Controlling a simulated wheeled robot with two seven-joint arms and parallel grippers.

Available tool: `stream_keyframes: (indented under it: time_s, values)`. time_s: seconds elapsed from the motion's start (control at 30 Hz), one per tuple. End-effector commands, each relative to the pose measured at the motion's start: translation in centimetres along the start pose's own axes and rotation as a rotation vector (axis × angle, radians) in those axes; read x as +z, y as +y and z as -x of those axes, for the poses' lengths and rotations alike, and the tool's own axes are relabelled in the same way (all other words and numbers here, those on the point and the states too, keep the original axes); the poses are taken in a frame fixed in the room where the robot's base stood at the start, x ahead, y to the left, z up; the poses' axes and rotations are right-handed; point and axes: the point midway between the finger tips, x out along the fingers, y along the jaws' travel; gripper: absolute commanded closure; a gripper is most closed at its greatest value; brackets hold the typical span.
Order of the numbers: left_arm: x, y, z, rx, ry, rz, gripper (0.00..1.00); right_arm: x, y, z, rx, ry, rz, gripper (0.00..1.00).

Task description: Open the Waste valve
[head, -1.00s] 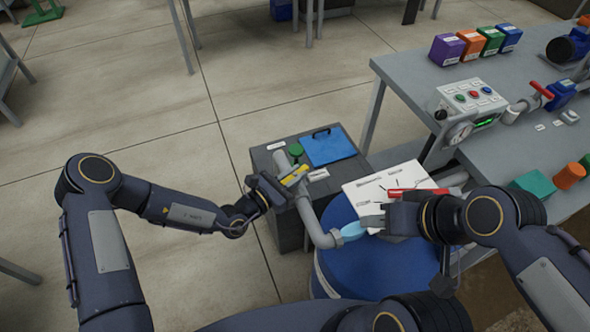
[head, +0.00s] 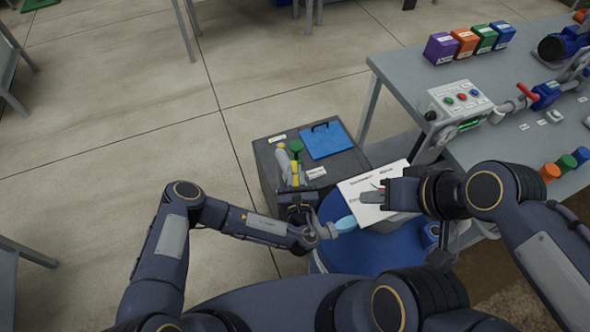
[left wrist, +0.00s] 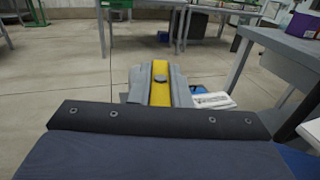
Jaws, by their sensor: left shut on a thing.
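The valve's yellow handle (head: 295,172) sits on a grey pipe (head: 283,160) by the dark box, near a small white label that I cannot read for certain. It now lies roughly along the pipe. My left gripper (head: 297,190) is shut on the handle and hides the valve body. In the left wrist view the yellow handle (left wrist: 160,88) runs between the two grey fingers. My right gripper (head: 371,197) is over the white board (head: 372,180); I cannot tell whether its jaws are open or shut.
A blue drum (head: 345,255) stands below the light-blue pipe end (head: 346,223). A grey bench (head: 410,70) with a control box (head: 460,101) is at the right. Open floor lies left.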

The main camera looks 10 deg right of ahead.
Motion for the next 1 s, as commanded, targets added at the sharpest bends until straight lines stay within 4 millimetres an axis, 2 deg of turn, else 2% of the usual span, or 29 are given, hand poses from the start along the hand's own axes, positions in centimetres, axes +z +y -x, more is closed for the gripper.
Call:
stream_keyframes:
  time_s: [0.2, 0.43, 1.0]
  values:
    - [-0.3, -0.1, 0.0, 0.158, -0.002, 0.002, 1.0, 0.6, 0.5, -1.1, 0.0, 0.0, 0.0, 0.64]
    - [-0.3, 0.0, -0.1, 0.264, -0.003, 0.001, 1.0, 1.1, 1.0, -2.1, 0.0, 0.0, 0.0, 0.64]
    - [0.1, 0.1, -0.1, 0.318, -0.004, 0.002, 1.0, 1.2, 1.1, -2.5, 0.0, 0.0, 0.0, 0.64]
